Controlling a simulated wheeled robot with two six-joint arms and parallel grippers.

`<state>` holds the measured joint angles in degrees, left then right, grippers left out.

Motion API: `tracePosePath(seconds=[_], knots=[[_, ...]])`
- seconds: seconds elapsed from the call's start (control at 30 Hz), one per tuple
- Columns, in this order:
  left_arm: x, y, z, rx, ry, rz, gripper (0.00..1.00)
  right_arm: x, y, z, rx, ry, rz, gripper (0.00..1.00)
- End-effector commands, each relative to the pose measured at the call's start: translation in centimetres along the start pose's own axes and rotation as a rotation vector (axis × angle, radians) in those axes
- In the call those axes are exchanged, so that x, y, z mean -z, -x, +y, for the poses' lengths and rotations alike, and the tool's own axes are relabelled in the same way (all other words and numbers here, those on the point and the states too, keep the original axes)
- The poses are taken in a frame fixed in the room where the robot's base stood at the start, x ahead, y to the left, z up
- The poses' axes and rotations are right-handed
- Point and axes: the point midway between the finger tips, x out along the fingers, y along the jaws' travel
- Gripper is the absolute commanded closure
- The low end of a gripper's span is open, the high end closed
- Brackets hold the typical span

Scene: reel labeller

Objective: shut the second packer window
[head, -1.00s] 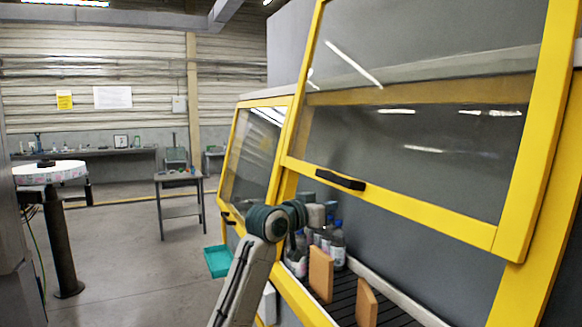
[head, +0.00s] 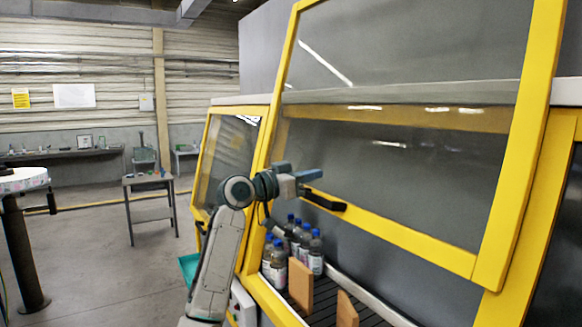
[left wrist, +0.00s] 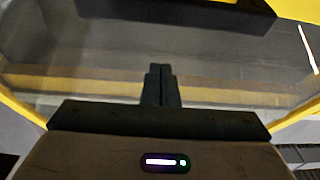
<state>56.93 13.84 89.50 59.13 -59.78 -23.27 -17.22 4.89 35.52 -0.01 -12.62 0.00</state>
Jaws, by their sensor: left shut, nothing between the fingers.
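The nearer yellow-framed packer window (head: 400,150) is swung up and outward, its lower edge standing off above the opening. Its black handle (head: 325,201) is on the lower bar, towards the left end; a dark bar that looks like this handle (left wrist: 180,10) crosses the top of the left wrist view. My left gripper (head: 312,176) is beside the handle's left end in the head view; I cannot tell whether it touches. In the left wrist view its fingers (left wrist: 161,86) are together and empty. My right gripper is not in view.
A second yellow-framed window (head: 230,160) further back at left looks shut. Inside the opening stand several blue-capped bottles (head: 278,262) and two brown blocks (head: 300,285) on a dark slatted bed. A teal bin (head: 189,267) is behind my left arm.

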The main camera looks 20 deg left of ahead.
Motion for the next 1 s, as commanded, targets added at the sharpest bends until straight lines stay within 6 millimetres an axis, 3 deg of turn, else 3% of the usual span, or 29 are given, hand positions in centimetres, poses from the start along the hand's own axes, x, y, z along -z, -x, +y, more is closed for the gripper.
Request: tracePosePath(seconds=[0.03, 0.1, 0.33, 0.6, 1.0], knots=[[0.4, -1.0, 0.1, -0.003, 0.004, -0.002, 1.0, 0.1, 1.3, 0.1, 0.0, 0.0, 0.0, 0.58], [-1.0, -0.2, 0.0, 0.002, 0.001, -0.004, 1.0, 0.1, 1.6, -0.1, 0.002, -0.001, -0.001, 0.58], [-3.1, 0.6, 0.0, 0.001, -0.001, -0.002, 1.0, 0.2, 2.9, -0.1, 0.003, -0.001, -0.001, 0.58], [-3.8, 0.8, 0.0, 0.0, 0.0, 0.001, 1.0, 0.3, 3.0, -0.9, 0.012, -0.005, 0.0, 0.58], [-4.7, 1.0, 0.0, 0.0, 0.0, 0.0, 1.0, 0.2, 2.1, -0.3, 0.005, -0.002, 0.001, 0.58]])
